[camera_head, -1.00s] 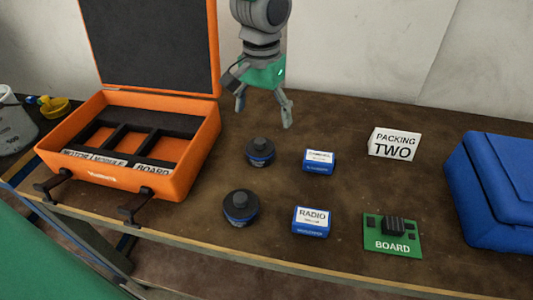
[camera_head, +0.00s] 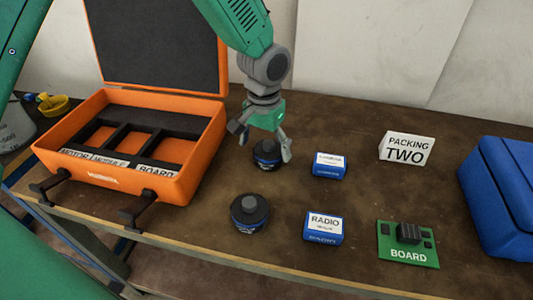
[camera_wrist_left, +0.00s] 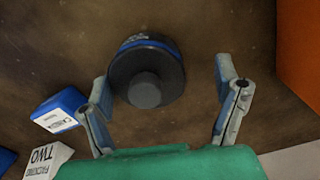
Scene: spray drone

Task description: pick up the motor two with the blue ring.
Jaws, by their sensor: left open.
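Two dark round motors, each with a blue ring, stand on the brown table: a back motor (camera_head: 267,154) and a front motor (camera_head: 249,213). I cannot read which is number two. My left gripper (camera_head: 264,142) is open above the back motor and partly hides it. In the left wrist view, a dark motor with a blue ring (camera_wrist_left: 146,75) lies between the spread fingers of the left gripper (camera_wrist_left: 162,78), nearer the left finger. No grip on it shows. My right gripper is not in view.
An open orange case (camera_head: 190,175) with compartments stands left. A blue-and-white box (camera_head: 329,165), a radio box (camera_head: 323,226), a green board (camera_head: 408,245) and a "PACKING TWO" sign (camera_head: 406,148) are to the right. A blue case (camera_head: 500,195) sits at the right edge.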

